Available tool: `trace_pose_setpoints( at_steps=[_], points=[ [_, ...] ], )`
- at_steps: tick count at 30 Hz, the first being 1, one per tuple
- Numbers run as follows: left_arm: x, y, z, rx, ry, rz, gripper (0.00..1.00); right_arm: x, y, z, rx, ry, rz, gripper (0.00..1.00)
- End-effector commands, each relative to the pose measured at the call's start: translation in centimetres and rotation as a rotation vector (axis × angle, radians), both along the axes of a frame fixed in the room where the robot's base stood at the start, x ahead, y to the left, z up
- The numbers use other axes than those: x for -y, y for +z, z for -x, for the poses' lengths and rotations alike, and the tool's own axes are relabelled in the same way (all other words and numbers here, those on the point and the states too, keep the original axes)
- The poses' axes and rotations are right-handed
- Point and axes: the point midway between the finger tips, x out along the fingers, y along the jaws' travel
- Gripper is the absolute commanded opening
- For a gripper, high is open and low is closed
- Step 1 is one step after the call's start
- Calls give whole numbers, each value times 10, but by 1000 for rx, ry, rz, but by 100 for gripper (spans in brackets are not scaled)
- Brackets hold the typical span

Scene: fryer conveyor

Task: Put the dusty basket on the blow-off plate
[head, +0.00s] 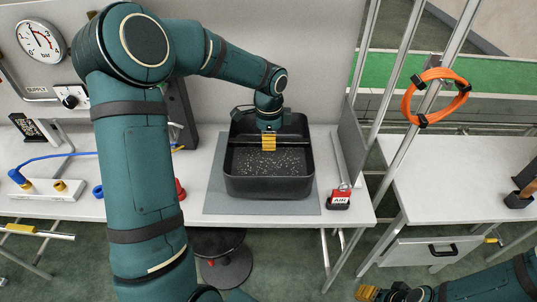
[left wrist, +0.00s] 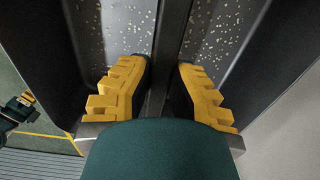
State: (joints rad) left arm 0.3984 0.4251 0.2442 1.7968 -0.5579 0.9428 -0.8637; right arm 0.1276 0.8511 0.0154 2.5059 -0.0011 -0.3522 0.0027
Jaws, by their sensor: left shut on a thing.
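The dusty basket (head: 270,189) is a black open bin with white specks over its floor. It is upright over a flat grey plate (head: 214,205) on the bench, whose edges show around it; whether it rests fully on it I cannot tell. My left gripper (head: 269,143) reaches down into the basket, its yellow fingers on either side of a dark bar across it. The left wrist view shows this bar (left wrist: 168,60) between the fingers (left wrist: 163,92), with speckled floor on both sides. My right gripper (head: 368,293) is at the bottom edge, mostly cut off.
A red-and-black block marked AIR (head: 339,198) stands right of the plate. A pressure gauge (head: 40,41) is on the back wall. An orange hose coil (head: 435,97) hangs on a post. A second bench (head: 440,190) is at right. A dark stool (head: 222,262) stands below the bench.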

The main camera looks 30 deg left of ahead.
Motion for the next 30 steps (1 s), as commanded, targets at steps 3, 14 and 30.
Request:
trace_pose_setpoints(
  at_steps=[3,14,30],
  points=[
    [0,-10,0,0,-1,0,0,0,-3,-1,2,0,0,47],
    [0,-48,0,1,0,0,0,0,-13,-3,7,-2,1,47],
    [0,-51,0,0,0,0,40,0,-13,-3,7,-2,1,47]
  ],
)
